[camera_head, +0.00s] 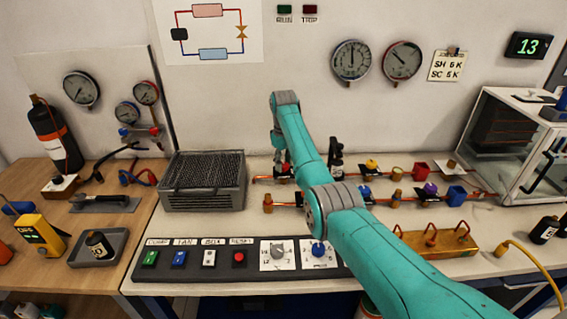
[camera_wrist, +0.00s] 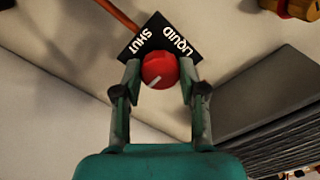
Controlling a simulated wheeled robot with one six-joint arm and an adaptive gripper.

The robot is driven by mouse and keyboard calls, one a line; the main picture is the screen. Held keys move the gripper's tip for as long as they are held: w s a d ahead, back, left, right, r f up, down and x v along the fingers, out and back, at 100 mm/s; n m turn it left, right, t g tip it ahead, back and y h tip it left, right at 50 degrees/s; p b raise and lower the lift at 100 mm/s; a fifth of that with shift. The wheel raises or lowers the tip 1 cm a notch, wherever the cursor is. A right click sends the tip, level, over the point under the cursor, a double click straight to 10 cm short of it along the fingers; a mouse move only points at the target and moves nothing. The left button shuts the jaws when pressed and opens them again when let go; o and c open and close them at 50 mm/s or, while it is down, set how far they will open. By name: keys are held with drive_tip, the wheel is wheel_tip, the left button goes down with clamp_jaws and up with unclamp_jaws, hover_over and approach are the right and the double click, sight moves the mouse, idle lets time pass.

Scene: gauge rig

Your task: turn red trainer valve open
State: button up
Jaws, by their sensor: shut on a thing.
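The red trainer valve (camera_wrist: 158,70) is a round red knob with a white line, seen from above in the wrist view. A black label reading LIQUID and SHUT (camera_wrist: 150,40) lies beside it. My gripper (camera_wrist: 160,67) has one finger on each side of the knob and is shut on it. The white line runs at a slant, toward the lower left. In the head view the red knob (camera_head: 285,168) shows only as a small patch under my gripper, at the left end of the rear copper pipe; my arm hides much of it.
A grey finned unit (camera_head: 203,182) stands close left of the valve. Other valves with yellow (camera_head: 372,164), blue (camera_head: 365,190) and purple (camera_head: 430,188) knobs sit to the right. A switch panel (camera_head: 240,262) lies in front.

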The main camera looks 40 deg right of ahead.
sight(284, 164)
drive_tip(key=o, duration=1.1)
drive_tip(key=shift+o, duration=0.2)
wheel_tip(284, 164, up, 12)
drive_tip(key=shift+f, duration=0.1)
idle(0.3)
